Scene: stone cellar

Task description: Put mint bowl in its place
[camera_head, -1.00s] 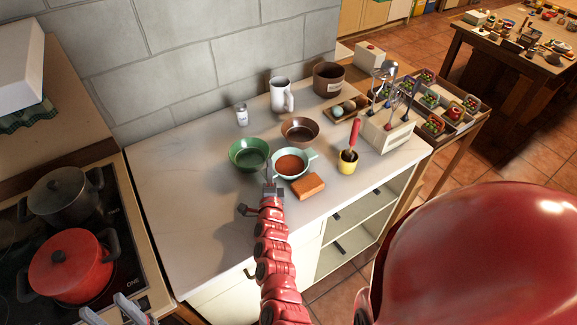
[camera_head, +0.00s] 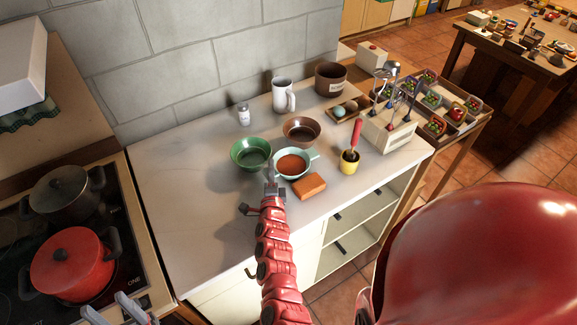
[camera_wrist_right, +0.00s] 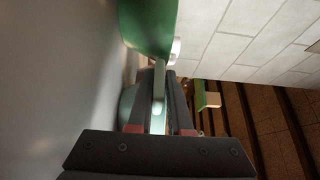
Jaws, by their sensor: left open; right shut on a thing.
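The mint bowl (camera_head: 281,172) is on the white counter, with orange-brown contents and a handle out to the right. My right gripper (camera_head: 271,186) is at its near left side, shut on it. In the right wrist view a pale mint part (camera_wrist_right: 159,88) of the bowl is between the fingers; the rest is mostly hidden. I cannot tell whether the bowl is resting on the counter or slightly raised. My left gripper (camera_head: 120,313) is open and empty at the lower left, by the stove.
A green bowl (camera_head: 251,154) is close on the left, a brown bowl (camera_head: 301,131) behind. The stove (camera_head: 125,240) has two pots. The counter's left part is clear.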

